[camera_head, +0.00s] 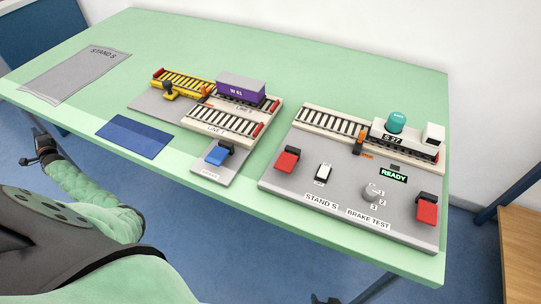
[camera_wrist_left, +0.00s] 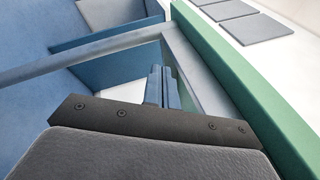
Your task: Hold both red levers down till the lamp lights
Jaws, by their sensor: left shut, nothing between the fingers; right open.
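The brake test panel (camera_head: 330,204) stands at the right of the green table. One red lever (camera_head: 287,160) is at its left edge and another red lever (camera_head: 427,211) at its right front corner; nothing touches either. A sign (camera_head: 393,177) shows green READY letters. A small dark green piece (camera_head: 395,168) above it looks unlit. My left gripper (camera_head: 32,157) is beside the table's left front edge, away from the levers. In the left wrist view its fingers (camera_wrist_left: 162,87) are shut and empty. My right gripper (camera_head: 326,299) is open, barely showing at the bottom edge.
The panel also has a white switch (camera_head: 323,173), a grey knob (camera_head: 373,192) and track with a white wagon (camera_head: 405,140) carrying a teal dome. Left of it are another track stand with a purple wagon (camera_head: 240,89), a blue lever (camera_head: 217,155) and a blue mat (camera_head: 133,136).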

